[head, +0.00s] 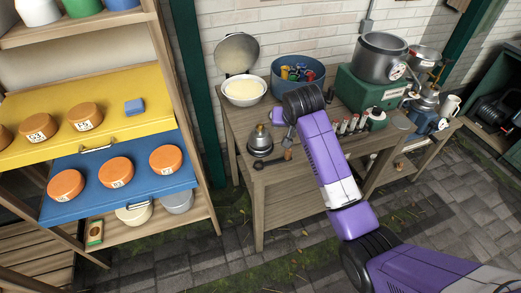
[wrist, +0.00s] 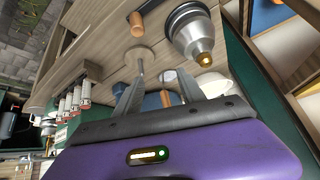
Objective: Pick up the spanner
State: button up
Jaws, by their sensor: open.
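A dark, long tool that looks like the spanner (head: 272,162) lies on the near left part of the wooden table (head: 262,190) in the head view, in front of a metal oil can (head: 259,143). A short brown wooden handle (head: 288,154) is at its right end; I cannot tell whether it belongs to it. My gripper (head: 289,138) is above the table, just behind that handle. In the wrist view my gripper (wrist: 160,78) is open, with the oil can (wrist: 192,35) and wooden handle (wrist: 137,25) beyond its fingertips. The spanner is not clear there.
A blue tub (head: 297,74) of coloured items and a white bowl (head: 244,90) stand at the back. Red-topped bottles (head: 352,124) and a green machine (head: 372,88) with a pot are to the right. A shelf (head: 185,120) with orange cheeses stands on the left.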

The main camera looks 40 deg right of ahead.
aim_at(289, 151)
jog(key=shift+s+d+f+m+g+y+p, duration=0.1)
jog(key=shift+s+f+m+g+p, duration=0.25)
jog(key=shift+f, duration=1.5)
jog(key=shift+s+d+f+m+g+y+p, duration=0.1)
jog(key=shift+s+f+g+p, duration=0.35)
jog(key=shift+f, duration=1.45)
jog(key=shift+s+f+m+g+y, duration=0.15)
jog(key=shift+f+g, duration=0.45)
jog(key=shift+f, duration=1.25)
grip_shut()
